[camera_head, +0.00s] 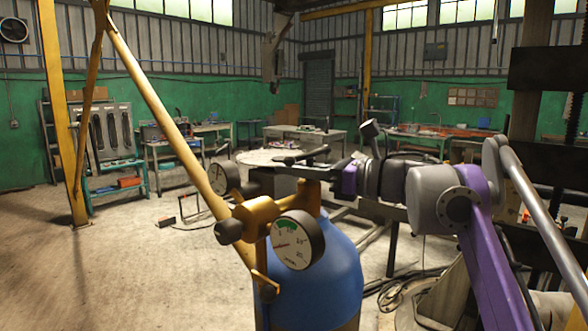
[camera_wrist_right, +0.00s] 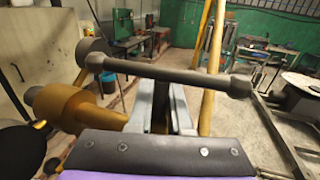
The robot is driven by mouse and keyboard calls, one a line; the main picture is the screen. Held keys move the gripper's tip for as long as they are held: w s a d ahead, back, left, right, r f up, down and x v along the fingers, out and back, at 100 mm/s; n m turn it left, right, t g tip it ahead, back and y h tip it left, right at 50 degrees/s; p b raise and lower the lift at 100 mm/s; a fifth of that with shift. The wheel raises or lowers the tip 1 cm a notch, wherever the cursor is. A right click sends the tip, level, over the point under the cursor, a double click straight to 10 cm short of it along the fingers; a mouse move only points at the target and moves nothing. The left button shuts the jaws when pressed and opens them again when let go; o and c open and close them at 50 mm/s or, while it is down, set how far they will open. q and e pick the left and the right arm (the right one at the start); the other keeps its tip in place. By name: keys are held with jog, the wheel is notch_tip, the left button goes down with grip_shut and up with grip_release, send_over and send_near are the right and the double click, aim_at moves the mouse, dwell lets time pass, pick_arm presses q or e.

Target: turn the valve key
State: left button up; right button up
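The valve key (camera_head: 303,155) is a dark grey bar with a knob at each end. It lies roughly level above the brass regulator (camera_head: 262,215) and blue cylinder (camera_head: 320,285). In the right wrist view the key (camera_wrist_right: 165,75) crosses the picture over my fingers. My right gripper (camera_head: 308,172) reaches in from the right, just under the bar. In the wrist view its two pale fingers (camera_wrist_right: 160,108) stand apart with something dark between them. Whether they press on the key's stem is hidden. My left gripper is not in view.
Two round gauges, a near one (camera_head: 297,240) and a far one (camera_head: 223,177), flank the regulator. A yellow slanted bar (camera_head: 165,105) runs down behind it. A round pale table (camera_head: 275,157) stands beyond. Cables (camera_head: 400,285) lie on the floor at right. The left floor is mostly clear.

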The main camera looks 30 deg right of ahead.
grip_shut()
jog(key=shift+w+d+m+t+h+p, duration=0.1)
jog(key=shift+m+t+h+p, duration=0.3)
jog(key=shift+h+p, duration=0.1)
jog(key=o, duration=0.7)
grip_release()
jog(key=v, duration=1.1)
jog(key=shift+w, duration=0.1)
